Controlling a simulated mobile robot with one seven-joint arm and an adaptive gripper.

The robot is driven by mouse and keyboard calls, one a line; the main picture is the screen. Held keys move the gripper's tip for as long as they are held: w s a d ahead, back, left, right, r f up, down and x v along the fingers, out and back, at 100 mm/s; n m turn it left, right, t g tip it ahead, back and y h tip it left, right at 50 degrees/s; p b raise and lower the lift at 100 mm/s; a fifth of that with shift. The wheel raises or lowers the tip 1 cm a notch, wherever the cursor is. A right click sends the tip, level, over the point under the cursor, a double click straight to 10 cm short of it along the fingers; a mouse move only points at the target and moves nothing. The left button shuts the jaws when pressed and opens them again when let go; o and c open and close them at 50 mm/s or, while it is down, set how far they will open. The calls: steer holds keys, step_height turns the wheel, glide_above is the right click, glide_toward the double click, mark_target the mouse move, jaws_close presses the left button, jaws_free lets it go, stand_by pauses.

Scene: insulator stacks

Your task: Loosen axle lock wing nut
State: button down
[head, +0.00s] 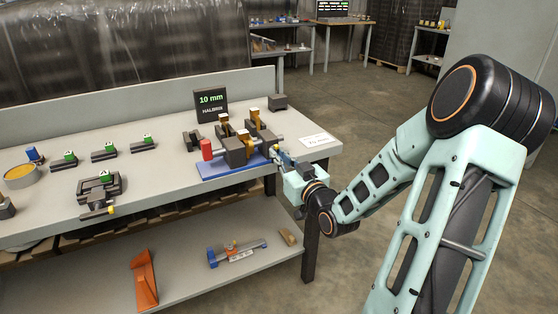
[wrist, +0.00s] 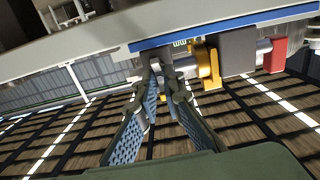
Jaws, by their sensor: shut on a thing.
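A fixture with a blue base plate (head: 232,170), dark grey blocks (head: 237,150), brass-coloured parts (head: 224,128) and a red end piece (head: 207,149) stands near the right end of the bench. My gripper (head: 277,154) is at the fixture's right end. In the wrist view, my gripper's fingers (wrist: 165,75) converge at the end of the axle line, shut on a small part that appears to be the axle lock wing nut. The fingertips hide most of it. The wrist view also shows the brass-coloured part (wrist: 208,62) and red end piece (wrist: 276,54) beyond.
The bench top (head: 150,175) holds several small green-labelled blocks, a dark clamp-like device (head: 100,187) and a round tray (head: 20,176) at left. A black "10 mm" display (head: 211,104) stands behind the fixture. A white card (head: 316,141) lies right of it. The lower shelf holds an orange item (head: 144,280).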

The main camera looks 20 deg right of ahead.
steer(key=shift+w+r+n, duration=0.1)
steer(key=shift+r+n, duration=0.05)
steer(key=shift+n, duration=0.25)
steer(key=c, duration=2.1)
jaws_free()
steer(key=s, duration=0.7)
steer(key=shift+s+d, duration=0.15)
steer(key=shift+s, duration=0.15)
